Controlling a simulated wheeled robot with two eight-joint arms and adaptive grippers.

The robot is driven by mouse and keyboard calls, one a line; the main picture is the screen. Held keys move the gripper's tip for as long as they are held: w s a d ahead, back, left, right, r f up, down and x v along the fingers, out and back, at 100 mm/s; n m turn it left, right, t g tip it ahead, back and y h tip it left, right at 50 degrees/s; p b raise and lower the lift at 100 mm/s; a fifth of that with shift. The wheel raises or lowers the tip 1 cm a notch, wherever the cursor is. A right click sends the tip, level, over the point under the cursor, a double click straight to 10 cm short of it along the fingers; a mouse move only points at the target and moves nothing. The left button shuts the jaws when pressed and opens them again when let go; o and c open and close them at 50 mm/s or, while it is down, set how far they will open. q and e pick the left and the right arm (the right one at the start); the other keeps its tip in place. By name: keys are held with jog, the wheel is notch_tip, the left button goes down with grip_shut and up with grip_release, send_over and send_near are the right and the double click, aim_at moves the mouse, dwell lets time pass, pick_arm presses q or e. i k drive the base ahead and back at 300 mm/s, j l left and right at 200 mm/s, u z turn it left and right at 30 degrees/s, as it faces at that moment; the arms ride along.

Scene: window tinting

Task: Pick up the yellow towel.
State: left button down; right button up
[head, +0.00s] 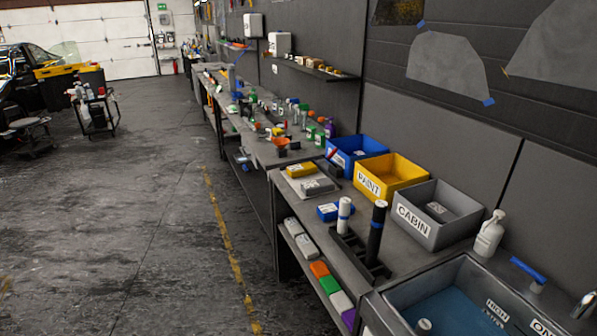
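A small yellow folded item (300,169), which looks like the yellow towel, lies on the workbench (345,262) near its left edge. A grey folded item (317,187) lies just in front of it, and a blue one (330,212) lies nearer still. Neither of my grippers is in view.
A blue bin (372,145) and a grey CABIN bin (438,193) flank the yellow bin. A dark roll (377,228) and a white roll (344,214) stand upright on the bench. A sink (450,308) is at lower right. Folded cloths (330,285) lie on the lower shelf. The floor at left is open.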

aim_at(297, 170)
jog(key=i+j+u, duration=0.1)
jog(key=i+u, duration=0.35)
jog(key=i, duration=0.65)
jog(key=i+j+z, duration=0.2)
jog(key=i, duration=0.35)
jog(key=i+j+z, duration=0.1)
jog(key=i+z, duration=0.15)
jog(key=i, duration=0.3)
